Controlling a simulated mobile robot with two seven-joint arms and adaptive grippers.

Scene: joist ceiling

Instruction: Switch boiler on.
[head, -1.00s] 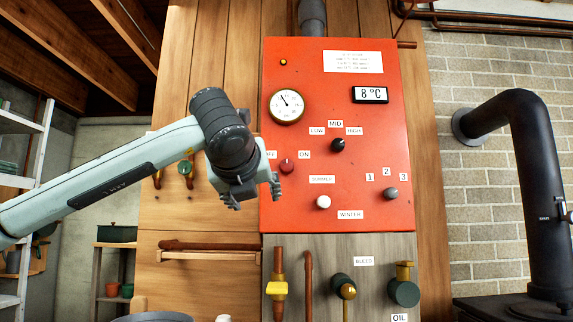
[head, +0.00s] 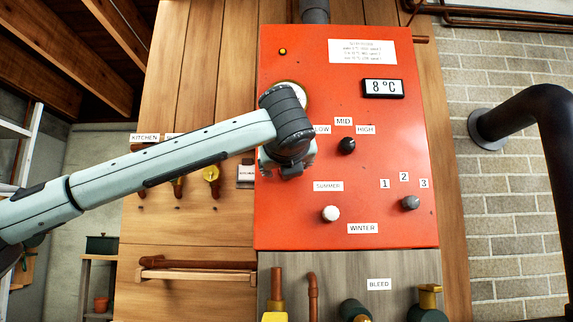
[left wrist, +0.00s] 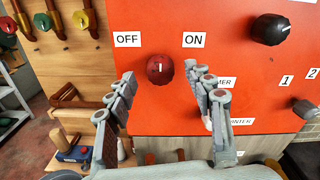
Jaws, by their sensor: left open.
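The boiler is a red panel (head: 300,225) on the wooden wall. Its red on/off knob (left wrist: 160,69) shows in the left wrist view between the OFF label (left wrist: 127,39) and the ON label (left wrist: 194,40); its white mark looks about upright. In the head view my arm hides this knob. My left gripper (left wrist: 168,83) is open, its fingers on either side of and below the knob in that view; I cannot tell whether they touch it. In the head view the left gripper (head: 287,168) is in front of the panel's left part. My right gripper is not in view.
A black LOW/MID/HIGH knob (head: 347,146), a white SUMMER/WINTER knob (head: 330,214) and a grey numbered knob (head: 409,203) sit close by on the panel. The display (head: 383,88) reads 8 °C. A wooden rail (head: 197,272) and a black stovepipe (head: 520,115) flank it.

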